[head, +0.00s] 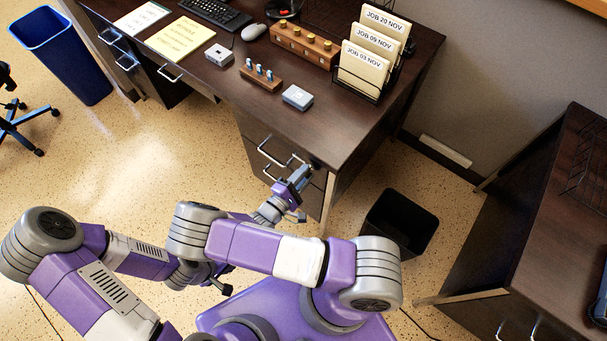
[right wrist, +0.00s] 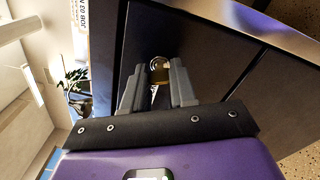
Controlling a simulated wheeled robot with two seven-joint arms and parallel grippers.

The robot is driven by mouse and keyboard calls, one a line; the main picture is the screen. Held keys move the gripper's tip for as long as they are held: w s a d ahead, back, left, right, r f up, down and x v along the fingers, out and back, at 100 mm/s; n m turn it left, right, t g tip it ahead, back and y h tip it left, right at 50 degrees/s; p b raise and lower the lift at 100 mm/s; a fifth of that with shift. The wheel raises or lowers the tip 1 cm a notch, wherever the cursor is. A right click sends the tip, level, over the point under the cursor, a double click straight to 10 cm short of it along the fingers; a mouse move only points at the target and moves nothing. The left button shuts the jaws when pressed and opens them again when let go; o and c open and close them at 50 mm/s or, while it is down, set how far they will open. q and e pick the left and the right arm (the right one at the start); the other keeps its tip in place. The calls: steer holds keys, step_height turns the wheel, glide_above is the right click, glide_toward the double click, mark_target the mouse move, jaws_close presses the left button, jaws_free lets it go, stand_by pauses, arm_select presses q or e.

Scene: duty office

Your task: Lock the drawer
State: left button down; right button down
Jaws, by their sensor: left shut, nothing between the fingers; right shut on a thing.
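In the head view, my right gripper (head: 301,180) is at the right end of the desk's drawer front (head: 252,130), just under the desk top. The drawer looks closed. The right wrist view shows a round brass lock (right wrist: 159,69) in the dark front. A small key (right wrist: 154,92) shows between the fingers of my right gripper (right wrist: 157,88), which are shut on it. The key points at the lock; I cannot tell how far in it is or how it is turned. My left gripper (head: 222,288) is shut and empty, low and away from the desk.
On the desk (head: 335,125) are a wooden rack with blue-tagged keys (head: 261,75), small grey boxes (head: 297,97), a mouse (head: 253,32) and a card holder (head: 370,60). A black bin (head: 400,222) stands right of the desk. Open floor (head: 110,170) lies left.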

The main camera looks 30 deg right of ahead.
steer(key=m, duration=0.5)
steer(key=shift+m, duration=0.3)
stand_by(0.4)
steer(key=c, duration=0.9)
jaws_free()
steer(key=shift+a, duration=0.1)
steer(key=p+v, duration=0.2)
steer(key=v, duration=0.5)
steer(key=shift+a, duration=0.15)
steer(key=shift+s, duration=0.1)
